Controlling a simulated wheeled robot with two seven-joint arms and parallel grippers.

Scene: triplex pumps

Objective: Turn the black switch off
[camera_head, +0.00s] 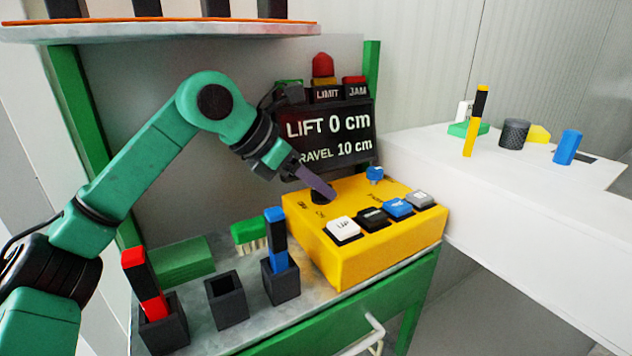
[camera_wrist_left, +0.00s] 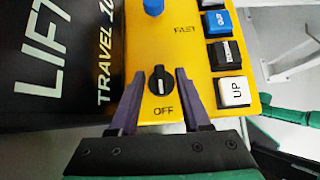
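The black switch (camera_wrist_left: 160,80) is a round knob with a pale mark on the yellow control box (camera_head: 370,255). In the left wrist view its mark runs roughly up and down the picture, and the word OFF is printed below it. In the head view the switch (camera_head: 319,198) is partly hidden by my left gripper (camera_head: 318,184). In the left wrist view my left gripper (camera_wrist_left: 158,88) is open, with one purple finger on each side of the switch and a gap to both. Whether the fingers reach down around it is hard to tell. My right gripper is in neither view.
White, black, blue and grey buttons (camera_head: 371,217) line the box's front, and a blue knob (camera_head: 375,174) stands behind. A display (camera_head: 330,137) reads lift 0 cm, travel 10 cm. Dark holders (camera_head: 227,301) stand to the left. A white table (camera_head: 480,200) is at right.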

